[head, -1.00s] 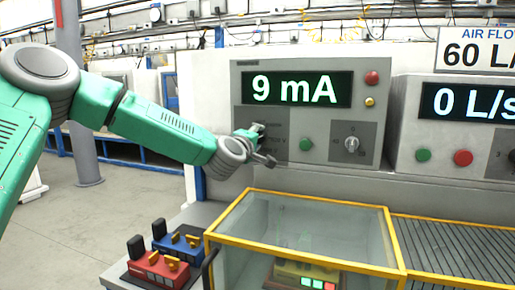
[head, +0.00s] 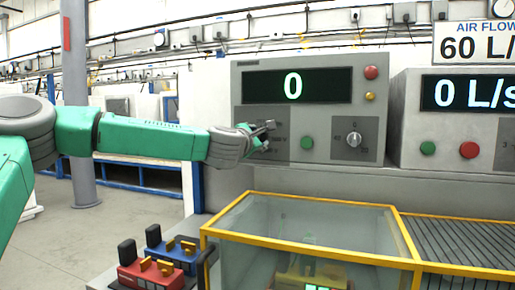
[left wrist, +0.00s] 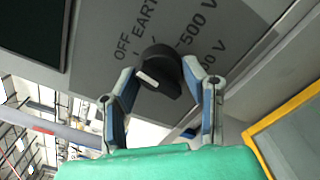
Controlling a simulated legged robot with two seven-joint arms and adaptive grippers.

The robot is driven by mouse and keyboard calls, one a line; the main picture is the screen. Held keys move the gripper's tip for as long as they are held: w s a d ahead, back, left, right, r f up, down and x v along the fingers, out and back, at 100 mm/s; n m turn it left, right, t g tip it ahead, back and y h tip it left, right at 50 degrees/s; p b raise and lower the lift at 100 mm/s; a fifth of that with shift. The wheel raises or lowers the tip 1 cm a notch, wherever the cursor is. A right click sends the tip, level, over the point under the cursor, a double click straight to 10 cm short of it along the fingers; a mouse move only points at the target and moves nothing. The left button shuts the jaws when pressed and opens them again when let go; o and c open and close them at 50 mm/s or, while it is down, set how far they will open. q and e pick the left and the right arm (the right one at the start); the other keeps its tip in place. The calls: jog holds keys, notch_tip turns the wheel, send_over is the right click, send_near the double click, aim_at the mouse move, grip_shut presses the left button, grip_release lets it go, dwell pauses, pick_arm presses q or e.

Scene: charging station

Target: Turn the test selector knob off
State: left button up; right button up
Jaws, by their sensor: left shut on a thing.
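The test selector knob is black with a white mark and shows in the left wrist view (left wrist: 160,72). It sits on a grey panel (left wrist: 215,35) printed with OFF, EARTH and 500 V labels. My left gripper (left wrist: 160,82) is shut on the knob, with one finger on each side of it. The knob's white mark lies toward the OFF side of the panel. In the head view my left gripper (head: 266,136) is at the left of the tester front, and it hides the knob there. The tester display (head: 293,86) reads 0. My right gripper is not in view.
A green button (head: 306,143) and a second knob (head: 353,140) are right of the gripper. Below stands a clear box with a yellow frame (head: 320,202). Red (head: 150,272) and blue (head: 175,250) units sit at its left. Another tester (head: 455,148) is at the right.

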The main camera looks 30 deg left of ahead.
pick_arm(q)
jog(key=shift+f+n+b, duration=0.55)
jog(key=shift+n+b, duration=0.25)
jog(key=shift+n, duration=0.2)
jog(key=o, duration=1.1)
jog(key=shift+c, duration=0.2)
jog(key=shift+o, duration=0.3)
jog(key=shift+w+a+r, duration=0.1)
jog(key=shift+w, duration=0.05)
jog(key=shift+r, duration=0.1)
jog(key=shift+s+r, duration=0.15)
jog(key=shift+s, duration=0.2)
jog(key=v, duration=1.1)
